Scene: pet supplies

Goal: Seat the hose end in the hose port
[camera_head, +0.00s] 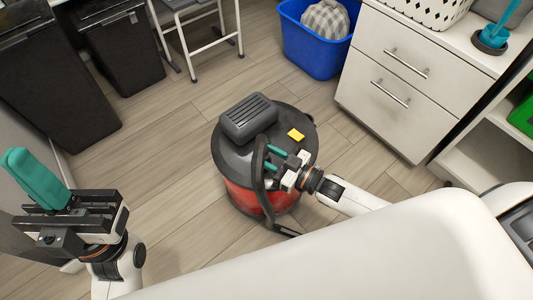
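The canister vacuum (231,165) stands on the floor, with a black lid and a red body. A dark hose (263,188) runs down its front from the lid, with its lower part (288,231) near the floor. I cannot make out which part is the hose end, and the hose port is not clear. My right gripper (268,158) is at the vacuum's front right, its two teal fingers apart, tips at the hose; a grip is not visible. My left gripper (35,178) is raised at the far left, away from the vacuum; its fingers overlap in view.
A yellow tag (296,134) is on the lid. A blue bin (315,45) with a checkered item and a white drawer cabinet (400,85) stand behind right. Black bins (118,50) and a metal-framed stool (203,45) stand behind left. The floor (165,165) left of the vacuum is clear.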

